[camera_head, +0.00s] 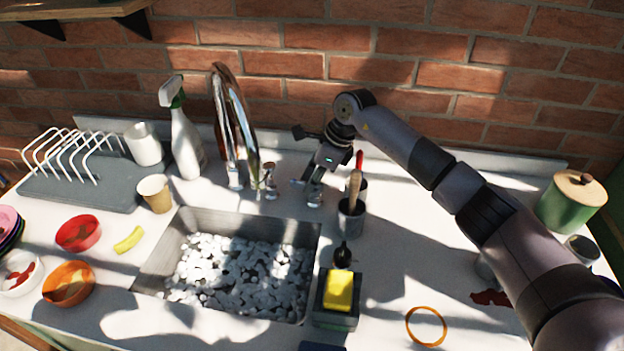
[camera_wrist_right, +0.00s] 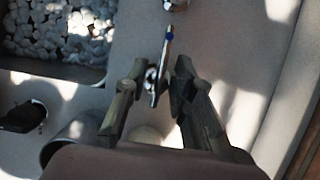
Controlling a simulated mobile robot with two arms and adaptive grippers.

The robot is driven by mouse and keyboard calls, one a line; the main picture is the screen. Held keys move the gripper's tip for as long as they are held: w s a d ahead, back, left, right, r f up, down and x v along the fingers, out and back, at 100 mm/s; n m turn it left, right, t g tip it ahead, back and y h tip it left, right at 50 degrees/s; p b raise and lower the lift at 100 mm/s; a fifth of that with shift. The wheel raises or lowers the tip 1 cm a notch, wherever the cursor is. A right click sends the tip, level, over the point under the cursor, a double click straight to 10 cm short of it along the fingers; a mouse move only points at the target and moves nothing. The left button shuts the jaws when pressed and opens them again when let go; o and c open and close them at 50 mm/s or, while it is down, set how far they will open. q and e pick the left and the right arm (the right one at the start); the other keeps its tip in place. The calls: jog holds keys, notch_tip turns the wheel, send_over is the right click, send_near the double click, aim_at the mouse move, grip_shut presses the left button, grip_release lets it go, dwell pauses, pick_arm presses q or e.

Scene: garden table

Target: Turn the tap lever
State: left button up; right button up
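The tap has a tall, shiny curved spout (camera_head: 235,125) behind the sink. A chrome tap handle (camera_head: 270,180) stands just right of the spout, and another chrome fitting (camera_head: 315,199) stands further right, below my right gripper (camera_head: 307,184). In the right wrist view, a thin metal lever with a blue mark (camera_wrist_right: 164,58) lies between the open fingers of my right gripper (camera_wrist_right: 158,82). I see gaps between the lever and both fingers; contact is not clear. My left gripper is not in view.
The sink (camera_head: 165,250) holds white pebbles. A dark pot (camera_head: 351,222) with a wooden-handled brush stands close below my right gripper. A yellow sponge (camera_head: 339,290) sits on a dark box. A spray bottle (camera_head: 185,140) stands left of the spout. The brick wall is close behind.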

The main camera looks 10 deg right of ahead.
grip_shut()
jog(key=shift+f, duration=0.1)
jog(key=shift+f, duration=0.1)
jog(key=shift+n+b, duration=0.3)
jog(key=shift+b, duration=0.05)
